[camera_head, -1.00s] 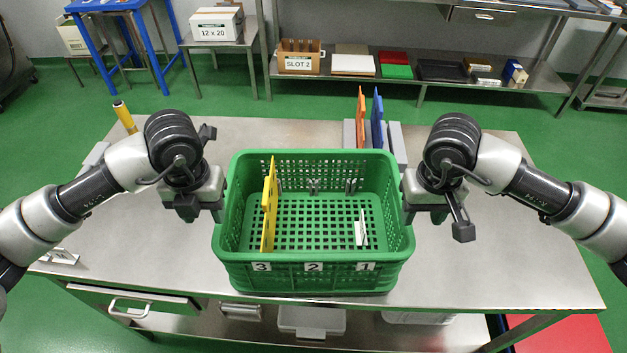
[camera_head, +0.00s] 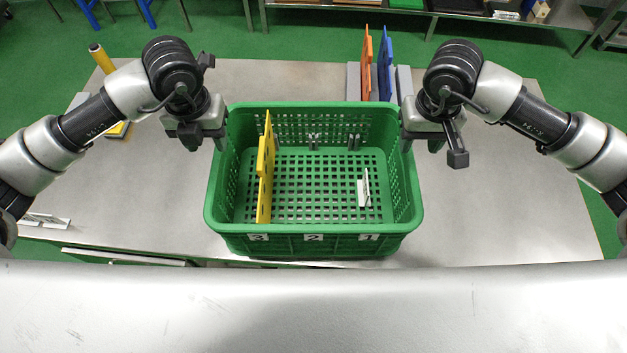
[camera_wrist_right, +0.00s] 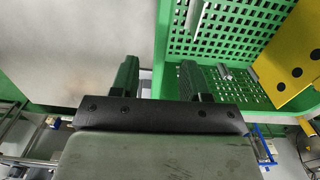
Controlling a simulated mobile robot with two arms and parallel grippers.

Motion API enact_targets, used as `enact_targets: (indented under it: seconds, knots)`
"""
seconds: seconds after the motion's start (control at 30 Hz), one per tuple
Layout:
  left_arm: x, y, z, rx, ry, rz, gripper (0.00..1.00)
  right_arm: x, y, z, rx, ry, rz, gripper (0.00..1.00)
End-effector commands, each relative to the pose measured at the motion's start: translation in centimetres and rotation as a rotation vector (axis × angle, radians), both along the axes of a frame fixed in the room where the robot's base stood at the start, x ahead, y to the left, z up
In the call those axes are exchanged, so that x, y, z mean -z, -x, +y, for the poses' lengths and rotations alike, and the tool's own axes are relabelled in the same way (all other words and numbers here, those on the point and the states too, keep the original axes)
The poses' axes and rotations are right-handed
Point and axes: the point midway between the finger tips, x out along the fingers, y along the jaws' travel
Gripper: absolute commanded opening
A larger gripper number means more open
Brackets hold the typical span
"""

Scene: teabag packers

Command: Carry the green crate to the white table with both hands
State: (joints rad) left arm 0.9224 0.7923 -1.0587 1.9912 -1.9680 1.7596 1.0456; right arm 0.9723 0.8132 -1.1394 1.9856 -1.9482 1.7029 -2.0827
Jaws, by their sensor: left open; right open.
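The green crate (camera_head: 340,244) stands upright on a steel table (camera_head: 500,200). Its front carries labels 3, 2 and 1. Inside are a yellow divider (camera_head: 265,180) at the left and a small white piece (camera_head: 364,190) at the right. My left gripper (camera_head: 207,136) is open at the crate's left rim. My right gripper (camera_head: 416,136) is open at the right rim. In the right wrist view, the open fingers (camera_wrist_right: 158,82) lie on either side of the crate's wall. Whether they touch it is unclear. I cannot make out a white table.
An orange panel (camera_head: 367,62) and a blue panel (camera_head: 385,65) stand in a grey holder behind the crate. A yellow cylinder (camera_head: 101,57) is at the back left. White pieces (camera_head: 45,220) lie at the left front. A silver surface (camera_head: 313,310) fills the bottom of the head view.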

Motion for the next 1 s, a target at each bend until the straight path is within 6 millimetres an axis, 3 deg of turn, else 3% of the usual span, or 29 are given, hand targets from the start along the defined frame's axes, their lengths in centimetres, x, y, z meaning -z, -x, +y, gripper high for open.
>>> enact_targets:
  seconds: [0.2,0.43,0.6,0.9,1.0]
  knots:
    - [4.2,0.1,0.0,-0.001,-0.002,0.003,0.46,4.2,0.1,0.0,0.000,0.000,0.005,0.46]
    - [7.4,0.0,0.0,0.001,0.000,0.001,0.46,7.5,0.1,0.0,0.001,0.000,0.004,0.46]
    - [8.5,0.0,0.0,0.001,0.000,0.001,0.46,8.5,0.0,0.0,-0.001,0.000,0.001,0.46]
    - [8.6,0.0,0.0,0.001,0.000,-0.001,0.46,8.7,0.0,0.0,-0.001,0.000,0.001,0.46]
    - [8.6,0.0,0.0,0.001,0.000,-0.001,0.32,8.7,0.0,0.0,0.000,0.000,0.001,0.32]
